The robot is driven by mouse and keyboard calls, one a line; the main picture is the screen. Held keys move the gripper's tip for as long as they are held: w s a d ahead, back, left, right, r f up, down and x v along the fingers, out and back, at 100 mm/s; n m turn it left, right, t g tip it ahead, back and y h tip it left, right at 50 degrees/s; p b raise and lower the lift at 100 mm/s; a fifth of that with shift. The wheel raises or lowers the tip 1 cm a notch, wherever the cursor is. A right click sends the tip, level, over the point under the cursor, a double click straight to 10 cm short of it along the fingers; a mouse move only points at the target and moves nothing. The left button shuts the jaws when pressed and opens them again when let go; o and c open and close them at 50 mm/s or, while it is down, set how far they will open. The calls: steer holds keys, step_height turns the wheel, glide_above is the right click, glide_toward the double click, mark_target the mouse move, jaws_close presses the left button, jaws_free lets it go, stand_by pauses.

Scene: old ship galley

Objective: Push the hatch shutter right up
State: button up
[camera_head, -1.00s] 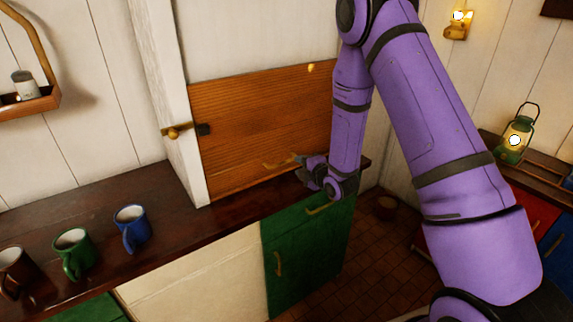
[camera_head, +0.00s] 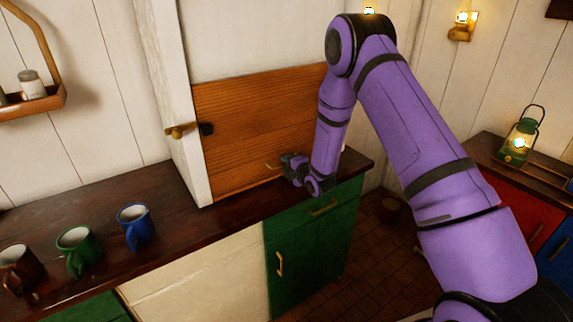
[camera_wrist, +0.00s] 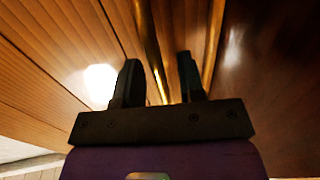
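The hatch shutter (camera_head: 245,115) is a wide orange-brown slatted wooden panel. It stands down against the dark counter, and pale boarding shows above it. A brass handle (camera_head: 271,166) sits low on it, right of its middle. My gripper (camera_head: 287,162) is low in front of the shutter at the handle's right end. In the wrist view my gripper (camera_wrist: 160,80) has its two dark fingers apart. A brass bar (camera_wrist: 150,45), seemingly the handle, runs in the gap between them. Whether the fingers touch it is unclear. The shutter's wood (camera_wrist: 50,50) fills the left there.
A brown mug (camera_head: 17,268), a green mug (camera_head: 75,250) and a blue mug (camera_head: 136,228) stand on the counter (camera_head: 90,205) at left. A white post (camera_head: 175,100) with a brass-and-black latch (camera_head: 190,130) borders the shutter's left. A green lantern (camera_head: 518,145) stands at right.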

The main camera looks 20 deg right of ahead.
steer(key=shift+w+a, duration=0.1)
steer(key=shift+w, duration=0.25)
steer(key=shift+c, duration=0.4)
jaws_close()
glide_toward(277, 69)
steer(key=x, duration=0.4)
steer(key=shift+w+a+f, duration=0.1)
steer(key=shift+w, duration=0.25)
